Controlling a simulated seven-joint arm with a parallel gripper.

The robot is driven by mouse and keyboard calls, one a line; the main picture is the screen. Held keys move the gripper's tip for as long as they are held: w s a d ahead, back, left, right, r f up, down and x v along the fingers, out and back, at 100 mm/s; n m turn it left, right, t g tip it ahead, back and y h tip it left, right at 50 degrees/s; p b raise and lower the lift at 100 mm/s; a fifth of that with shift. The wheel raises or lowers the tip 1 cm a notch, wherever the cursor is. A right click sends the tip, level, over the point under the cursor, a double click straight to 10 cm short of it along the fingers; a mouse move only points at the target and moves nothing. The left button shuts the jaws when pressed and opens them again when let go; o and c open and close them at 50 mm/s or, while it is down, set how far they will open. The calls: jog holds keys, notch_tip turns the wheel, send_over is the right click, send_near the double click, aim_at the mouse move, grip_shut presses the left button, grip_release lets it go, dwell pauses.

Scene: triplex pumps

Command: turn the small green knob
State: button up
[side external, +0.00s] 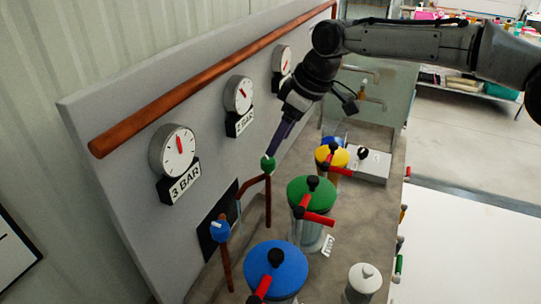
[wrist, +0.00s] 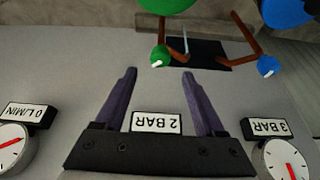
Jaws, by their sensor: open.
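The small green knob (side external: 267,164) sits on a copper pipe in front of the grey panel, with a white mark on it. It also shows in the wrist view (wrist: 160,56), centred just beyond my fingertips. My gripper (side external: 271,153) points down at the knob, its purple fingers overlapping the knob's top edge in the side view. In the wrist view, the two fingers (wrist: 158,72) are spread apart with nothing held between them.
A small blue knob (side external: 220,230) sits on a neighbouring pipe. Large pumps with green (side external: 310,194), blue (side external: 275,268) and yellow (side external: 332,156) lids and red handles stand close by. The panel (side external: 120,105) with gauges (side external: 174,148) rises behind. A white pot (side external: 363,283) stands at the front.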

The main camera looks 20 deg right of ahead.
aim_at(268, 160)
jog(key=x, duration=0.6)
jog(key=shift+f, duration=0.25)
grip_shut()
